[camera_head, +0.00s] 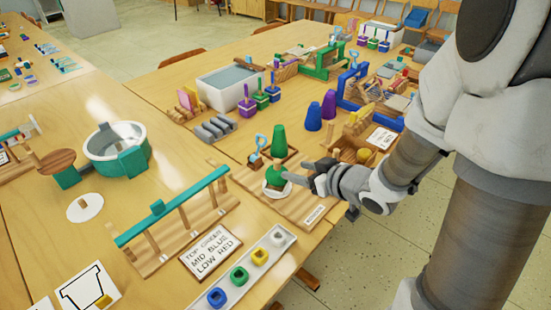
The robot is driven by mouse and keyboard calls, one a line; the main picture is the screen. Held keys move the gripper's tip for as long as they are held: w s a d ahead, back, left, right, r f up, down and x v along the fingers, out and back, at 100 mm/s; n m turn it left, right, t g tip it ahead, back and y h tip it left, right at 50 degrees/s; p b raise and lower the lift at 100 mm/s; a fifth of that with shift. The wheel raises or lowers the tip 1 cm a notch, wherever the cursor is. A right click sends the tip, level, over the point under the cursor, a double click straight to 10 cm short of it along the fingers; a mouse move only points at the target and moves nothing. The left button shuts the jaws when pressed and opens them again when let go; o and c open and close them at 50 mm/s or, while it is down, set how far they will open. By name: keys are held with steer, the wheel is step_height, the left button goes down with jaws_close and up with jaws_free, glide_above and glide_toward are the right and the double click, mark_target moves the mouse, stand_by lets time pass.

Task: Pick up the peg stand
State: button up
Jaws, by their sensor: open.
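What looks like the peg stand is a small round white base (272,191) with a green and wooden upright part (275,174), standing on a wooden board near the table's right edge. Which object is the peg stand is not certain. My gripper (291,176) reaches in from the right, low over the board. Its fingertips are at or very near the upright part, and contact cannot be told. The jaws are open, though their gap is too small to see clearly. Another white disc with a short wooden peg (84,203) lies at the left.
A green cone (279,141) stands just behind my gripper, with a small blue shovel (260,143) beside it. A teal-railed wooden rack (172,222) and a white tray of colored rings (240,268) are in front. Blue and purple cones (315,117) stand behind.

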mark_target(280, 167)
steer(key=b+x, duration=0.3)
steer(key=x, duration=0.3)
steer(key=shift+w+a+f, duration=0.15)
steer(key=shift+a+f, duration=0.05)
steer(key=shift+f, duration=0.05)
steer(key=shift+b+x, duration=1.1)
steer(key=shift+x, duration=1.9)
steer(key=shift+a, duration=0.1)
jaws_close()
